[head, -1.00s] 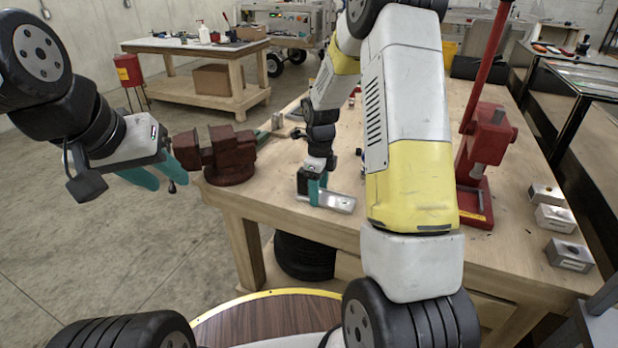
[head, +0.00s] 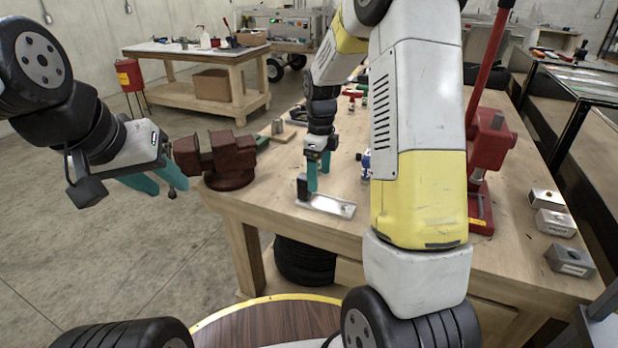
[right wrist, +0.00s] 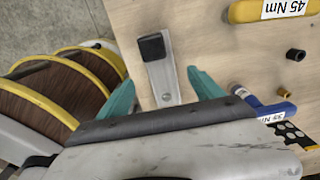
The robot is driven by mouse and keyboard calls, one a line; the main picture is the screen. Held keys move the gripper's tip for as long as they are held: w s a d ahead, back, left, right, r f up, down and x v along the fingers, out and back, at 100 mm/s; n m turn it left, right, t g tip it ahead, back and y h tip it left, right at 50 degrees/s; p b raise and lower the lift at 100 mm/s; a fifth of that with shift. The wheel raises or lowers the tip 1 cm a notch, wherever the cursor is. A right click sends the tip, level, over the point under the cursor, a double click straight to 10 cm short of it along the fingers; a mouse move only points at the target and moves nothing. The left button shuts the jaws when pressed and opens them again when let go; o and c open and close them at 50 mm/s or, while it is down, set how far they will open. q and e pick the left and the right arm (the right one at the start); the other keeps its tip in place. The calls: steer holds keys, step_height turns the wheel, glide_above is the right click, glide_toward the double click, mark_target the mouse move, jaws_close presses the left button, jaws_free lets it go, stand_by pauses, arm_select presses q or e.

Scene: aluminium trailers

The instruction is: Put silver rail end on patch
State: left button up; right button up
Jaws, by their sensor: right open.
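A silver rail piece (head: 332,206) with a black block at one end lies flat on the wooden workbench, near its front edge. In the right wrist view the silver rail (right wrist: 164,80) lies between my fingers, with its black block (right wrist: 152,47) beyond them. My right gripper (head: 318,186) is open and empty, pointing down just above the rail. Its two teal fingers (right wrist: 163,82) are apart, one on each side of the rail. My left gripper (head: 171,189) is open and empty, left of the bench. I cannot make out a separate patch.
A dark red vise (head: 220,160) stands at the bench's left corner. A blue-handled tool (right wrist: 262,106) and a yellow-handled tool (right wrist: 270,10) lie close to the rail.

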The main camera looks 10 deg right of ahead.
steer(key=s+r+n+t+y, duration=0.1)
steer(key=s+r+n+t, duration=0.1)
steer(key=s+r+n, duration=0.5)
steer(key=s+r+n+t, duration=0.1)
steer(key=s+r+n, duration=0.3)
steer(key=r, duration=0.4)
steer(key=s+a+r+n+t+y, duration=0.1)
steer(key=s+a+r+n+t, duration=0.1)
steer(key=s+n, duration=1.1)
steer(key=shift+s+r+n+t, duration=0.15)
steer(key=shift+r+n+t, duration=0.45)
steer(key=shift+n, duration=0.1)
stand_by(1.0)
